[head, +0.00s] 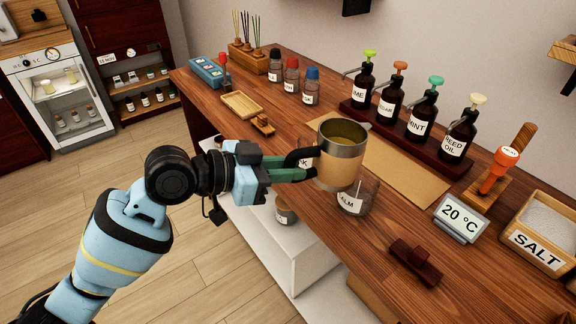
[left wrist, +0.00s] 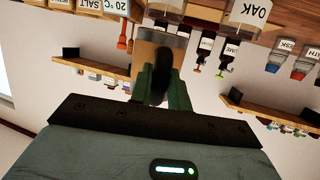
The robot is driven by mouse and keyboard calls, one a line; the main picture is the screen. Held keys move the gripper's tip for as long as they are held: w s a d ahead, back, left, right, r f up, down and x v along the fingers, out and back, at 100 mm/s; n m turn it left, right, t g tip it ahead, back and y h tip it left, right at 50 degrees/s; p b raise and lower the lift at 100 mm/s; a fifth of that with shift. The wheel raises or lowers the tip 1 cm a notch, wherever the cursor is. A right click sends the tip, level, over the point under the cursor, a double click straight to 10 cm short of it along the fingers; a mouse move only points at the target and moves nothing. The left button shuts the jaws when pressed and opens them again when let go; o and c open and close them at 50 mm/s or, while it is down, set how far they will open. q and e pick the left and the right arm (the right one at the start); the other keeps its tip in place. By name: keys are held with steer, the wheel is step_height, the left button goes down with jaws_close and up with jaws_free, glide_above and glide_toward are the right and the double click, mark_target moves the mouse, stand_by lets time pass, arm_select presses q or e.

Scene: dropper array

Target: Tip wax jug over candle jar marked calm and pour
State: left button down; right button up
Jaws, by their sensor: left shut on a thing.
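The wax jug (head: 340,168) is metal with a tan band and holds yellowish liquid. It looks about upright, its spout towards the right. My left gripper (head: 308,165) is shut on the jug's dark handle from the left. The glass candle jar (head: 352,203) has a label reading "ALM", its first letter hidden. The jug covers part of the jar's top and seems to be above it; the exact gap cannot be told. In the left wrist view, upside down, the jug (left wrist: 160,48) is beyond my fingers. My right gripper is out of view.
A jar labelled OAK (left wrist: 250,14) stands close by, mostly hidden behind gripper and jug in the head view. Pump bottles (head: 422,115) stand in a rack behind. A 20 °C display (head: 460,216), a dark wooden block (head: 415,262) and a salt box (head: 540,240) lie to the right.

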arm_select(q)
steer(key=shift+a+r+y, duration=0.1)
steer(key=shift+r+y, duration=0.2)
steer(key=shift+r, duration=0.35)
steer(key=shift+s+a+f+g+y+p, duration=0.1)
steer(key=shift+s+a+g+y+p, duration=0.1)
steer(key=shift+g+y+p, duration=0.45)
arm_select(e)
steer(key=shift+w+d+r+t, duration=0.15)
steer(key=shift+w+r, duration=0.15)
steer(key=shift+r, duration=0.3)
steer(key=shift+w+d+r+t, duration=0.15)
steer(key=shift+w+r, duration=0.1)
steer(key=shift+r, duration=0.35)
arm_select(q)
steer(key=shift+t, duration=0.25)
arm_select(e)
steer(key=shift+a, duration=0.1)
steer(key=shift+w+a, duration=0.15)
